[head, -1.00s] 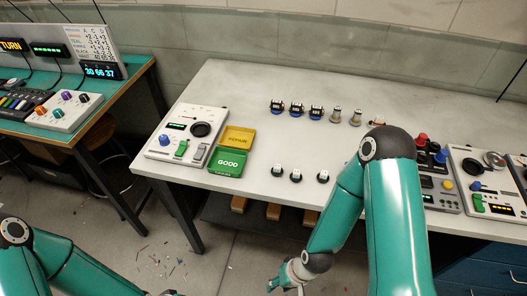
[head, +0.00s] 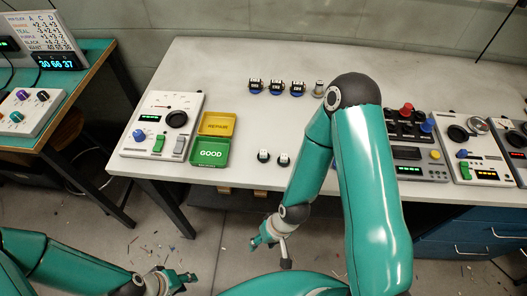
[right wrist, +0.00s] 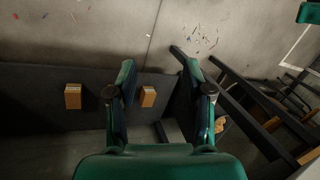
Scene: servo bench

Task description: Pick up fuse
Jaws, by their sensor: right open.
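No part is clearly labelled as a fuse. A small upright grey cylinder (head: 319,89) stands at the end of the back row on the white bench (head: 240,65), partly beside my right arm, which hides the bench behind it. My right gripper (head: 270,246) hangs in front of the bench's front edge, apart from the parts on it. In the right wrist view its two fingers (right wrist: 160,75) are spread with nothing held. My left gripper (head: 180,279) is low at the front left, over the floor; its fingers are too small to judge.
Several black parts with blue bases (head: 277,87) stand in the back row. Two small black-and-white parts (head: 263,156) sit near the front edge. A yellow REPAIR tray (head: 219,124), a green GOOD tray (head: 209,153) and a tester (head: 162,124) are to the left. Control boxes (head: 420,155) stand to the right.

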